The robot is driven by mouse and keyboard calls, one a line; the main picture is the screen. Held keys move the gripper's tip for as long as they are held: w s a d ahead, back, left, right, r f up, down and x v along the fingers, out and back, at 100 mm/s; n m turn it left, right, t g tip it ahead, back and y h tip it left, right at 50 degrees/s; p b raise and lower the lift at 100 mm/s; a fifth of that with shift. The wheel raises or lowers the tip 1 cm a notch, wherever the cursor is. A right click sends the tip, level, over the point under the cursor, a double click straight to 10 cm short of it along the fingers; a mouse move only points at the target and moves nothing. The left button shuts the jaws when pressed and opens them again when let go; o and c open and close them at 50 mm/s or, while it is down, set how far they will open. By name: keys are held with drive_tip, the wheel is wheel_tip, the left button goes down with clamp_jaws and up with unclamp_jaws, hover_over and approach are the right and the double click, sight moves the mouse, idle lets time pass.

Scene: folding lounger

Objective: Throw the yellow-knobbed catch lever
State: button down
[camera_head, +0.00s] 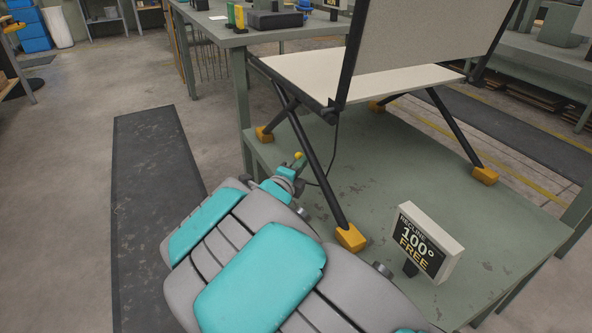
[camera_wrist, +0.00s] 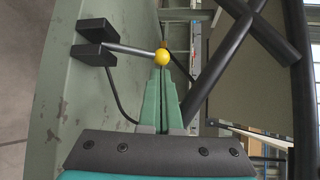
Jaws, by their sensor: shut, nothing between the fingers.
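The catch lever is a thin grey rod (camera_wrist: 128,49) with a yellow knob (camera_wrist: 161,56) at its end. In the wrist view it runs from a black bracket (camera_wrist: 92,42) at the upper left. The knob also shows in the head view (camera_head: 298,155), small and partly crowded by my gripper. My gripper (camera_wrist: 162,68) has green fingers, shut and empty, with the tips right at the knob. I cannot tell whether they touch it. The folding lounger has a pale seat (camera_head: 350,80), a raised backrest (camera_head: 428,42) and black crossed legs on orange feet.
The lounger stands on a green table (camera_head: 440,190). A sign (camera_head: 428,242) reading "RECLINE 100° FREE" stands at the front right. A black cable hangs near the crossed legs. Another table (camera_head: 220,38) with small items stands behind. A dark mat (camera_head: 150,190) lies on open floor to the left.

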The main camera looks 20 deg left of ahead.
drive_tip(key=shift+w+f, duration=0.2)
drive_tip(key=shift+w, duration=1.05)
drive_tip(key=shift+s+a, duration=0.1)
drive_tip(key=shift+a, duration=0.05)
